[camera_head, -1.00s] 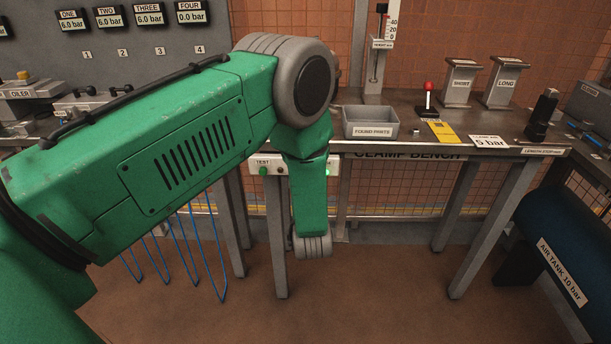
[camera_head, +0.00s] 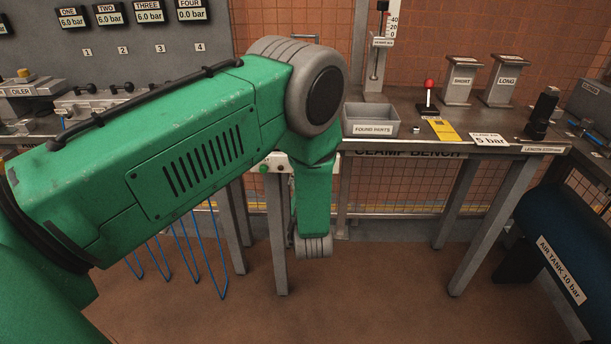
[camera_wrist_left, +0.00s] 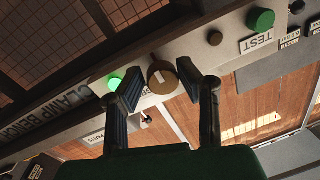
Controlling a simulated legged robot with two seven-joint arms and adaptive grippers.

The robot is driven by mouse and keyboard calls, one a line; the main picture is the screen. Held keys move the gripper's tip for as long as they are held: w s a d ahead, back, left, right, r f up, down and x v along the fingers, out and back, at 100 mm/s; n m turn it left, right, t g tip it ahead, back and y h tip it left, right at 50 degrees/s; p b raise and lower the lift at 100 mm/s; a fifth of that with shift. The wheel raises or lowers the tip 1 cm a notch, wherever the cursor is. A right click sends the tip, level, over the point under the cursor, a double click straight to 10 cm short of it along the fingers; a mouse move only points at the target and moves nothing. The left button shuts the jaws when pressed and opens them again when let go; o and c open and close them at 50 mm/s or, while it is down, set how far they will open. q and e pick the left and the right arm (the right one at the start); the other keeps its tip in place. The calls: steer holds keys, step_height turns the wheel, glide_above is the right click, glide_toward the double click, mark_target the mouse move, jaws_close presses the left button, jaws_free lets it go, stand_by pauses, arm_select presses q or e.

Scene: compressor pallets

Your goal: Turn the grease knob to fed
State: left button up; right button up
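A round brown knob (camera_wrist_left: 162,78) sits on the pale panel (camera_wrist_left: 185,42) under the bench edge in the left wrist view. I cannot read any label for it or tell its setting. My left gripper (camera_wrist_left: 159,80) is open, with its dark fingers on either side of the knob. In the head view my green arm hides the knob and most of the panel, and the gripper does not show. My right gripper is in neither view.
A lit green lamp (camera_wrist_left: 114,83) lies left of the knob. A green button (camera_wrist_left: 261,20) by a TEST label and a small brownish button (camera_wrist_left: 215,38) lie right. A grey found-parts bin (camera_head: 371,121) stands on the clamp bench (camera_head: 480,150) above.

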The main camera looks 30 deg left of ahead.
arm_select(q)
steer(key=shift+o, duration=0.7)
steer(key=shift+f, duration=0.15)
steer(key=shift+r, duration=0.2)
steer(key=v, duration=1.2)
steer(key=shift+d, duration=0.15)
steer(key=shift+w+f, duration=0.1)
